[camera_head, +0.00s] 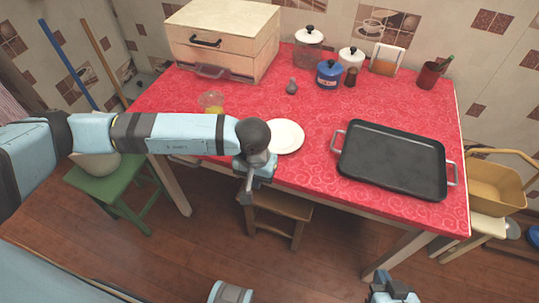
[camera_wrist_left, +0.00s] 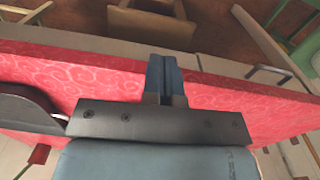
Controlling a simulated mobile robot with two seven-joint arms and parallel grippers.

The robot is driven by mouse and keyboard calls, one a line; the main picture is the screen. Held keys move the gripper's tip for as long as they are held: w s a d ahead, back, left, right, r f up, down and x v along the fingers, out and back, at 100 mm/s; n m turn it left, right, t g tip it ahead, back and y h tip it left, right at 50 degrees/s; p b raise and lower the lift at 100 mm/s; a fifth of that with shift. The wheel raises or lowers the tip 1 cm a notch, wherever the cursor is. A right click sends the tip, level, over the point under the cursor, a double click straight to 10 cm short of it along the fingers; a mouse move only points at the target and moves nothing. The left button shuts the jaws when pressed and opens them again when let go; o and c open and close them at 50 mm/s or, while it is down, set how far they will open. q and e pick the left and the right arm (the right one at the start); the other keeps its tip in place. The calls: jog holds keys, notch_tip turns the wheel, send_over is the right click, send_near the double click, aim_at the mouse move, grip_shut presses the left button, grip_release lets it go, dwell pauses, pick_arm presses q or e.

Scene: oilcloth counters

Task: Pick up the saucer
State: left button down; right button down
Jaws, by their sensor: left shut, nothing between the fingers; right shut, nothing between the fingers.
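The saucer (camera_head: 287,136) is a round white dish lying flat near the front edge of the red table, with its left edge partly behind my left wrist. My left gripper (camera_head: 246,194) points down just past the table's front edge, left of and nearer than the saucer, apart from it. In the left wrist view its fingers (camera_wrist_left: 165,84) are together and empty. I cannot make out the saucer for certain in that view. My right gripper (camera_head: 381,277) is low at the bottom of the head view, away from the table, shut and partly cut off.
A black tray (camera_head: 393,160) lies right of the saucer on the red table (camera_head: 243,101). A glass with yellow contents (camera_head: 214,107) stands behind my left arm. Pots, a small vase (camera_head: 292,87) and a drawer box (camera_head: 222,37) stand at the back. A wooden stool (camera_head: 277,212) is below.

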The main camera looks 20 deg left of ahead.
pick_arm(q)
jog(key=w, duration=1.2)
jog(key=shift+w+f+b, duration=0.15)
jog(key=shift+f+b, duration=0.3)
jog(key=shift+f, duration=0.3)
pick_arm(e)
jog(key=shift+w, duration=0.15)
pick_arm(q)
jog(key=s, duration=1.1)
jog(key=shift+s, duration=0.15)
pick_arm(e)
jog(key=shift+d+f, duration=0.1)
jog(key=shift+f, duration=0.1)
pick_arm(q)
jog(key=shift+a, duration=0.1)
pick_arm(e)
jog(key=shift+r, duration=0.1)
